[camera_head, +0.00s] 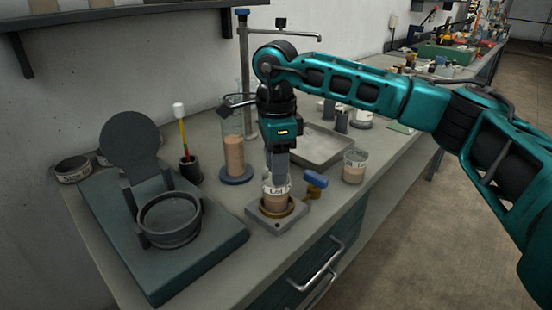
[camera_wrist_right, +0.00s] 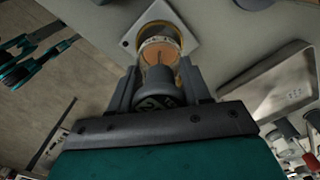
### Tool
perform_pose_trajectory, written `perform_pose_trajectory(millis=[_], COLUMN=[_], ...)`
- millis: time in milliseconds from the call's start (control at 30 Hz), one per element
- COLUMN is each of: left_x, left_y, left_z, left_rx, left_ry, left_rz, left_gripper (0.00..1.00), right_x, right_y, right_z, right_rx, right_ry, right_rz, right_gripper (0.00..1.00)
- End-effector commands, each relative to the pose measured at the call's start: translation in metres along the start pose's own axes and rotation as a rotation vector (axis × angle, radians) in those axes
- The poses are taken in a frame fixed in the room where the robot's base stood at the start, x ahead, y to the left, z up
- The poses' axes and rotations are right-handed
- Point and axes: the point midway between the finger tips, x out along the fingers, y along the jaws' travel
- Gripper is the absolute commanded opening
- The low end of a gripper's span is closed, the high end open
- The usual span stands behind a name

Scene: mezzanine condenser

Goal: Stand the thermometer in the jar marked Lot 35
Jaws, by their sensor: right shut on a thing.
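My right gripper (camera_head: 278,172) points down over a labelled jar (camera_head: 275,200) and is shut on the thermometer. In the right wrist view the thermometer's dark round head (camera_wrist_right: 158,84) sits between the fingers of the gripper (camera_wrist_right: 158,92). Its thin stem reaches toward the jar's open mouth (camera_wrist_right: 160,48); how deep it goes I cannot tell. The jar's label reads "Lot 3", with the last digit unclear. My left arm (camera_wrist_right: 25,65) shows as teal and black parts in the wrist view; its jaw state is unclear.
Another labelled jar (camera_head: 354,166) stands to the right. A metal tray (camera_head: 318,152) and a tall cylinder (camera_head: 234,150) are behind. A teal-grey stand (camera_head: 205,252) is at left.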

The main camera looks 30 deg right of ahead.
Motion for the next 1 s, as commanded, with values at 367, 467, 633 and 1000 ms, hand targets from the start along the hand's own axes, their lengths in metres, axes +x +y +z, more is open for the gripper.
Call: perform_pose_trajectory(millis=[367,467,633,1000], left_x=[0.002,0.002,0.002,0.003], left_y=[0.006,0.006,0.005,0.003], left_z=[-0.001,-0.002,-0.002,0.002], left_rx=[-0.003,-0.003,-0.003,-0.003], left_ry=[0.009,0.011,0.011,0.003], left_rz=[0.013,0.012,0.011,0.007], left_gripper=[0.43,0.43,0.43,0.43], right_x=[0.014,0.015,0.015,0.016], right_y=[0.001,0.001,0.001,0.001], right_z=[0.000,0.000,0.000,0.000], right_rx=[-0.001,-0.001,-0.001,-0.001], right_ry=[0.003,0.004,0.003,0.003], right_rz=[0.004,0.006,0.006,0.004], right_gripper=[0.14,0.14,0.63,0.77])
